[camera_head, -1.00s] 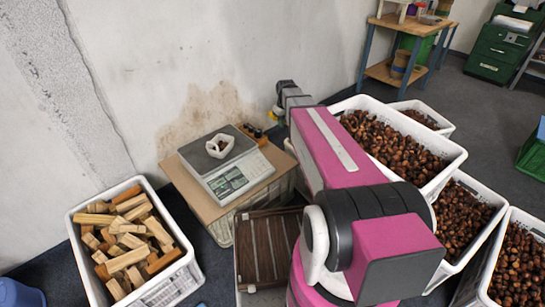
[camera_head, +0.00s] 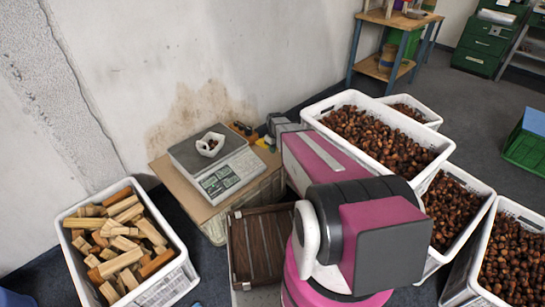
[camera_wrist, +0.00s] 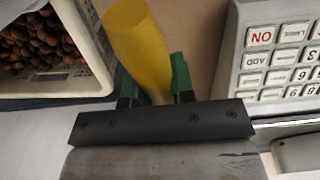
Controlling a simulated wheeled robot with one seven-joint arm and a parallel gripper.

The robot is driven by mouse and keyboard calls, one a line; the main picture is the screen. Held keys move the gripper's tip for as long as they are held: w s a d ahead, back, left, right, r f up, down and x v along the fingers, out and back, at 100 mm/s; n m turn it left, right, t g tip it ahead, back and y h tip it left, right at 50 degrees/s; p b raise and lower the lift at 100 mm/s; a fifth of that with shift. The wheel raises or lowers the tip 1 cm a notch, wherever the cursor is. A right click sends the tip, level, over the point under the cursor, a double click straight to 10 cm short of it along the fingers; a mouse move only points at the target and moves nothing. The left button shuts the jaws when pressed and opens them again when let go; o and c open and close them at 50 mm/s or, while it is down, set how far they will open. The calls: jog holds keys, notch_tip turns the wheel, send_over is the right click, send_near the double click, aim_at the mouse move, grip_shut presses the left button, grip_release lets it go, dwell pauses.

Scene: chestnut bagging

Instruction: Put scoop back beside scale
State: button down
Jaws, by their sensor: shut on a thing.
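In the wrist view my gripper (camera_wrist: 155,88) has green fingers closed on the yellow handle of the scoop (camera_wrist: 138,45). A dark bar with screws and a worn grey plate cross the bottom of that view; I cannot tell if they belong to the scoop. The scale (camera_head: 215,168) stands on a brown board by the wall, a white bowl of chestnuts (camera_head: 210,144) on its pan. Its keypad (camera_wrist: 282,50) shows at the right in the wrist view, beside my gripper. In the head view my arm largely hides the gripper and scoop, just right of the scale.
The brown board (camera_head: 180,188) around the scale has small dark and yellow items at its back. White crates of chestnuts (camera_head: 440,150) crowd the right.

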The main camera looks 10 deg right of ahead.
aim_at(274, 160)
jog(key=shift+f, duration=2.95)
jog(key=shift+f, duration=0.1)
jog(key=c, duration=1)
grip_release()
notch_tip(274, 160, up, 12)
jog(key=s+r+m, duration=0.2)
jog(key=s+r, duration=0.1)
jog(key=s, duration=0.4)
jog(key=s+a+r+m, duration=0.1)
jog(key=s+r, duration=0.3)
jog(key=s, duration=0.4)
jog(key=s+a+r+m, duration=0.1)
jog(key=s+r+m, duration=0.2)
jog(key=s, duration=0.5)
jog(key=shift+s+a+r+m, duration=0.1)
jog(key=shift+r+m, duration=0.3)
jog(key=shift+r, duration=0.2)
